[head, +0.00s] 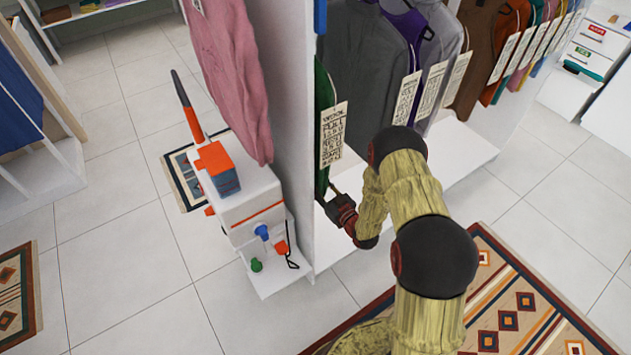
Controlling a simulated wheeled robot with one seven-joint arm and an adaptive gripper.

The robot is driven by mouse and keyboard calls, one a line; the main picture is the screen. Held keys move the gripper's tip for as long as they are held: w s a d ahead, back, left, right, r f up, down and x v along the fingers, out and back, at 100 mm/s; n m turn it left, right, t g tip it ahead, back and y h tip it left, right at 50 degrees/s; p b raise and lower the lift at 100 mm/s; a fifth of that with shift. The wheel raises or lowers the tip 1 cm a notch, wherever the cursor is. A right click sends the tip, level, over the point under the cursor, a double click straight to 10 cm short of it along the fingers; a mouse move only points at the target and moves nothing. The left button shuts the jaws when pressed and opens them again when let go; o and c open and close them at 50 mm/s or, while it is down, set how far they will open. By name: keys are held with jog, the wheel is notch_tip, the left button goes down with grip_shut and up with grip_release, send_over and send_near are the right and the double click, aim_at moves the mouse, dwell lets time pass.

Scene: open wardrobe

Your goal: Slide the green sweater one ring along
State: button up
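The green sweater (321,125) hangs at the near end of the wardrobe row, close beside the white side panel. Only a narrow strip of it shows, and a white "WOOL" tag (333,135) hangs in front of it. My gripper (329,196) is low at the sweater's bottom edge, near the panel. Its dark fingers are small and partly hidden, so I cannot tell whether they touch or hold the cloth. The rings and the rail are out of view.
More tagged garments follow. A pink garment (230,70) hangs on the panel's outer side above a white cart (245,215). Patterned rugs (500,310) lie on the tiled floor.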

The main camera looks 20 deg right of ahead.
grip_shut()
jog(key=shift+d, duration=0.15)
dwell(0.4)
jog(key=shift+w+d, duration=0.15)
jog(key=shift+d, duration=0.15)
jog(key=shift+w+d+b, duration=0.1)
jog(key=shift+d+b, duration=0.2)
jog(key=shift+d, duration=0.05)
jog(key=o, duration=0.8)
grip_release()
jog(key=v, duration=1.2)
